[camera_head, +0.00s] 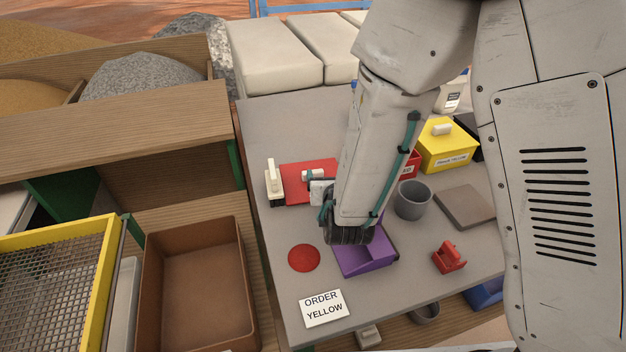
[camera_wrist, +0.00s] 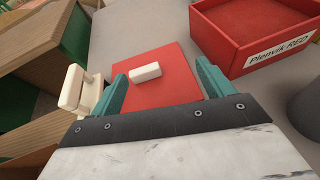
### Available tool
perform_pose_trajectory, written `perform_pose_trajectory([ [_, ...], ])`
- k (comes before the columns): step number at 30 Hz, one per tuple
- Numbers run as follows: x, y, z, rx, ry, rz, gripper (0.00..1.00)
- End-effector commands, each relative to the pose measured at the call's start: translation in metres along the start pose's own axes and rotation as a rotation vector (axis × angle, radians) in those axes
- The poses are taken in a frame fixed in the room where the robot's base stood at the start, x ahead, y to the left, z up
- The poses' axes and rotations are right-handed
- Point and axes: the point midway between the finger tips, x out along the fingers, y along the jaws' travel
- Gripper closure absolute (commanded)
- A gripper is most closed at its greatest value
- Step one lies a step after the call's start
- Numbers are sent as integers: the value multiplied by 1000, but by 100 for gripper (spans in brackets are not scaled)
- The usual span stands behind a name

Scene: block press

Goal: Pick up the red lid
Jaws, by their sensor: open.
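The red lid (camera_head: 296,190) is a flat square plate with a white bar handle (camera_head: 313,175). It lies on the grey table, and my arm hides its right part in the head view. In the wrist view the red lid (camera_wrist: 158,95) lies below my gripper (camera_wrist: 163,79). The handle (camera_wrist: 145,72) shows between the two teal fingers, nearer the left one. The fingers are apart with nothing held. I cannot tell how high they are above the lid.
A cream upright piece (camera_wrist: 72,90) stands close at the lid's left. An open red bin (camera_wrist: 235,52) is at the right, with a grey cup (camera_head: 413,200) nearby. A purple tray (camera_head: 368,260), red disc (camera_head: 304,258) and order card (camera_head: 324,308) lie nearer the front.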

Motion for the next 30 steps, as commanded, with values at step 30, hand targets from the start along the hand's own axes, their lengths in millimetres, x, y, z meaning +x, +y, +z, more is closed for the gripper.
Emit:
perform_pose_trajectory([
  [30,76,34,-30,-81,41,107,20],
])
